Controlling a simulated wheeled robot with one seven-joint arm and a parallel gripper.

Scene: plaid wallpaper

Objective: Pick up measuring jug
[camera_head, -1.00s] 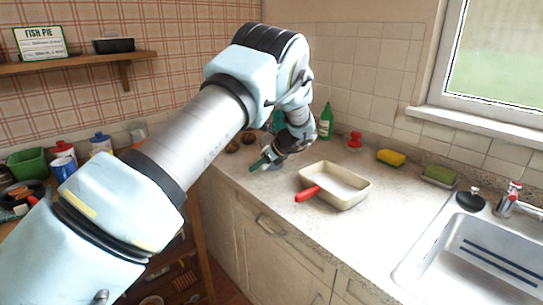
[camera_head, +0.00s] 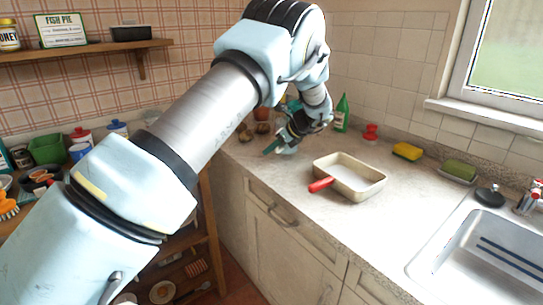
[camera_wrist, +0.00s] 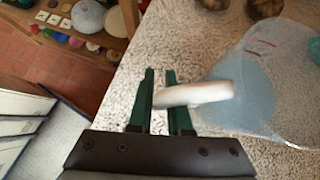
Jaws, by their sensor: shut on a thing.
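The measuring jug (camera_wrist: 262,85) is a clear, bluish see-through vessel with red marks, at the right of the wrist view. Its pale handle (camera_wrist: 205,94) reaches left to my gripper (camera_wrist: 161,98), whose two green fingers are shut on it. The jug's body lies to the right of the fingers, over the speckled worktop; I cannot tell whether it touches the worktop. In the head view my gripper (camera_head: 275,147) is at the far left end of the worktop, and my arm largely hides the jug.
A cream baking tin (camera_head: 371,190) and a red-handled item (camera_head: 321,184) are right of my gripper. A green bottle (camera_head: 342,113) stands behind. Brown round items (camera_wrist: 265,9) are near the jug. A sink (camera_head: 470,260) is at right. Open worktop lies before the sink.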

